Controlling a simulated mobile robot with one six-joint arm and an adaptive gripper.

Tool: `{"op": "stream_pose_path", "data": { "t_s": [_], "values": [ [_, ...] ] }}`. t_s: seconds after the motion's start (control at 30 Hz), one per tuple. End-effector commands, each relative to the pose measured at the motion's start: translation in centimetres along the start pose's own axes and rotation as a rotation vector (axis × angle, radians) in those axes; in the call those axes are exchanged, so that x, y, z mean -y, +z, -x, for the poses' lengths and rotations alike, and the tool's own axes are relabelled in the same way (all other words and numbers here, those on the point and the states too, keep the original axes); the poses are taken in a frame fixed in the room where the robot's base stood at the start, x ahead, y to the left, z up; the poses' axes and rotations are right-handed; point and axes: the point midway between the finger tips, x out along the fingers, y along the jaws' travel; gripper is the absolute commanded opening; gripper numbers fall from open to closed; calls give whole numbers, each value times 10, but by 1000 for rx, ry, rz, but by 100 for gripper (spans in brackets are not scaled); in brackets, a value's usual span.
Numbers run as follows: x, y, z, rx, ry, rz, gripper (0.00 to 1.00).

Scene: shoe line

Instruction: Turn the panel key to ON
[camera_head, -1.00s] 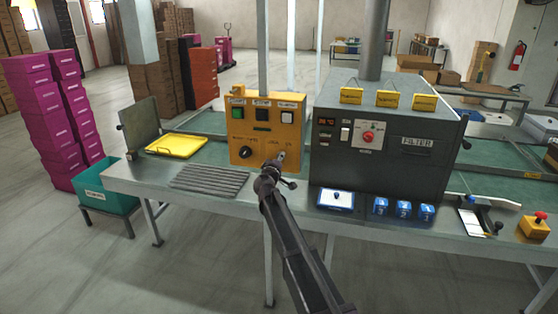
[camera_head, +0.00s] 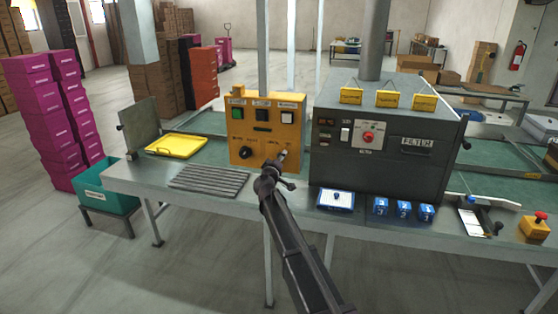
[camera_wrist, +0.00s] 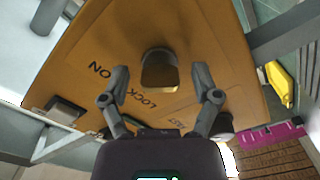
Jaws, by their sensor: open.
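The yellow control panel (camera_head: 262,160) stands on the table, with buttons on top and a black knob at its lower left. In the wrist view the key (camera_wrist: 158,70) sticks out of the panel face (camera_wrist: 100,45). The words ON and LOCK are printed near it. My gripper (camera_wrist: 160,78) is open, with one finger on each side of the key and a visible gap to it. In the head view my gripper (camera_head: 284,157) is at the panel's lower right and hides most of the key.
A dark grey FILTER machine (camera_head: 380,160) stands close to the right of the panel. A ribbed grey mat (camera_head: 208,178) and a yellow tray (camera_head: 176,145) lie to the left. A white-topped blue device (camera_head: 336,200) and small blue blocks (camera_head: 403,209) sit along the front edge.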

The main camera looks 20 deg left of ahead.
Motion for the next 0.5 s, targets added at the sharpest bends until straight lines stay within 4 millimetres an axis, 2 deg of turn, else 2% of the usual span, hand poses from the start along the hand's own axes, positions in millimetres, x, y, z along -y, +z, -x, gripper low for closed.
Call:
{"op": "stream_pose_path", "data": {
  "t_s": [0.27, 0.5],
  "values": [
    [0, 0, 4, 0, 0, 0, 80],
    [0, 1, 24, 0, 0, 0, 80]
  ]
}}
